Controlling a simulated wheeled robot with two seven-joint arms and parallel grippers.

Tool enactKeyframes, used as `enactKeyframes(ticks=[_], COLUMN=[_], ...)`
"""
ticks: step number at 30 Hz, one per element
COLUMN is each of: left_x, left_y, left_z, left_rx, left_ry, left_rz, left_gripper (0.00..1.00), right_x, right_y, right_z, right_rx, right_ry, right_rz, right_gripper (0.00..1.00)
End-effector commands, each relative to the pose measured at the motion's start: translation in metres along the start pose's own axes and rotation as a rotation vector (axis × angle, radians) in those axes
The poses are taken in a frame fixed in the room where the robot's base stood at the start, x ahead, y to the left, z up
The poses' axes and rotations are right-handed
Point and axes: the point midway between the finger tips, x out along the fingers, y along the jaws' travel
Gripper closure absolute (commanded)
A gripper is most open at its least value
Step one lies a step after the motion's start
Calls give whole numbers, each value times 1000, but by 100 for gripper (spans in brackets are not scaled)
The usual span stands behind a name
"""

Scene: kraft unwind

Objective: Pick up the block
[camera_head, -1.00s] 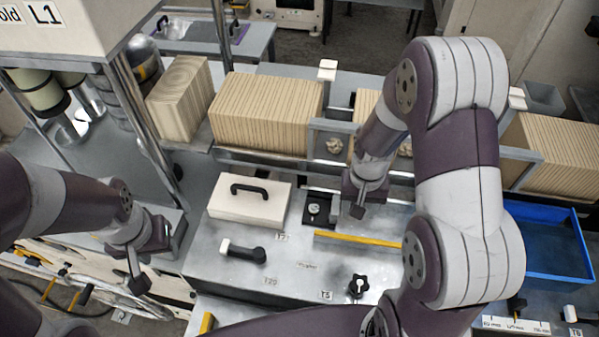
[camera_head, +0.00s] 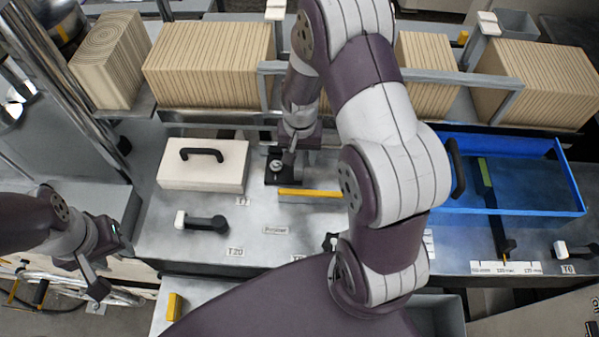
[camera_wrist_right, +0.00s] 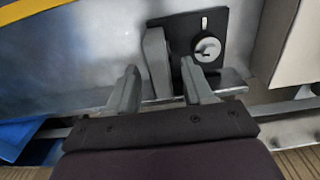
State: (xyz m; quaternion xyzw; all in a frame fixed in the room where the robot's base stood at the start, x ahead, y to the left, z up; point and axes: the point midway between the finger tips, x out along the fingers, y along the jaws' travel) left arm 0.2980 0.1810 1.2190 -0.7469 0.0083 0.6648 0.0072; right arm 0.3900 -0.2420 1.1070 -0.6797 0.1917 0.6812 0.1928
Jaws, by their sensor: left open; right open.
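A small grey block (camera_wrist_right: 157,62) stands on the metal bench beside a black plate with a round dial (camera_wrist_right: 206,47), in the right wrist view. My right gripper (camera_wrist_right: 160,74) is open and empty, its two fingertips on either side of the block's near end; I cannot tell whether they touch it. In the head view my right gripper (camera_head: 290,148) is just above the black plate (camera_head: 277,168), and it hides the block there. My left gripper (camera_head: 98,270) is open and empty at the lower left, off the bench's left side.
A white box with a black handle (camera_head: 203,172) lies left of the plate. A yellow bar (camera_head: 310,193) lies in front. A black-handled tool (camera_head: 205,222) is nearer. A blue tray (camera_head: 520,209) stands right. Wood-patterned stacks (camera_head: 210,65) and a metal rail line the back.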

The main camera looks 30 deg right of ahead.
Motion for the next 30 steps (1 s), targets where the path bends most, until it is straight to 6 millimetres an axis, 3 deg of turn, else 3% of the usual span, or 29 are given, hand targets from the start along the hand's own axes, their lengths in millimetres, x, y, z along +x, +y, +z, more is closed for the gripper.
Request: enactKeyframes(ticks=[1,8,12,13,23,30], left_x=[16,12,12,12,8,-29], left_y=[0,0,0,0,0,0], left_z=[2,1,1,1,1,-3], left_rx=[0,0,0,0,0,0], left_ry=[-1,0,0,0,0,0], left_rz=[0,0,0,0,0,0], left_gripper=[56,56,56,56,56,56], right_x=[17,13,13,13,9,-32], right_y=[0,0,0,0,0,0], right_z=[1,1,1,1,0,0], right_rx=[0,-1,-1,-1,-1,-1], right_ry=[-1,0,0,0,1,1], right_rz=[0,0,0,0,0,0], right_gripper=[49,49,94,100,100,100])
